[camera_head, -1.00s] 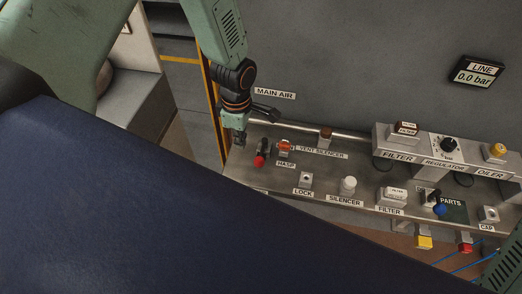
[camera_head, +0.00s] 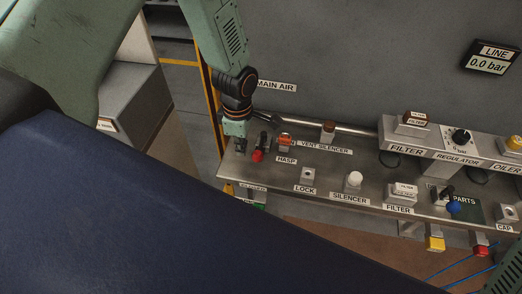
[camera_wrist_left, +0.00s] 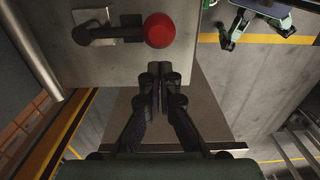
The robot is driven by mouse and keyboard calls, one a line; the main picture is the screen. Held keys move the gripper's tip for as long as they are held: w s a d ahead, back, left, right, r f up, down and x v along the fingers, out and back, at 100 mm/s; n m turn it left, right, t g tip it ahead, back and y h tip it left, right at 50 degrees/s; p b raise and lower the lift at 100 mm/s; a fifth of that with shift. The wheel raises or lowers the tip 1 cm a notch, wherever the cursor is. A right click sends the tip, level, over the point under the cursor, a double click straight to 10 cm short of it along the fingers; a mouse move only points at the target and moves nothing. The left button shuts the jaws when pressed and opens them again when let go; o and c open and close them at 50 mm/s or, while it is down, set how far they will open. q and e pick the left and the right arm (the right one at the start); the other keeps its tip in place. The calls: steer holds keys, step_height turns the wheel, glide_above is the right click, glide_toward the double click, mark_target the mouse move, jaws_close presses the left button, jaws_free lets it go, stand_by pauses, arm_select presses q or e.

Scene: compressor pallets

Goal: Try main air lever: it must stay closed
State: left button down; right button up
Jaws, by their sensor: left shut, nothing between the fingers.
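The main air lever has a dark handle and a red ball knob (camera_head: 257,155), at the left end of the metal bench. In the left wrist view its dark handle (camera_wrist_left: 104,32) lies across a pale plate and ends in the red knob at the top centre. My left gripper (camera_head: 239,148) is just left of the knob in the head view. In the wrist view its shut, empty fingertips (camera_wrist_left: 160,68) lie just below the knob in the picture; I cannot tell whether they touch it. My right gripper is not in view.
The MAIN AIR label (camera_head: 276,86) is on the grey wall, and the line display (camera_head: 492,57) reads 0.0 bar. An orange-red hasp piece (camera_head: 285,140) stands right of the lever. The lock (camera_head: 308,175), the white silencer (camera_head: 354,180) and filter parts stand farther right.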

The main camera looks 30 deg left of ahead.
arm_select(q)
steer(key=shift+a+f, duration=0.25)
steer(key=shift+f, duration=0.05)
steer(key=shift+d+r, duration=0.1)
steer(key=shift+r, duration=0.05)
steer(key=shift+d+r, duration=0.1)
steer(key=shift+d, duration=0.15)
steer(key=shift+w, duration=0.1)
steer(key=shift+d, duration=0.1)
steer(key=shift+d, duration=0.1)
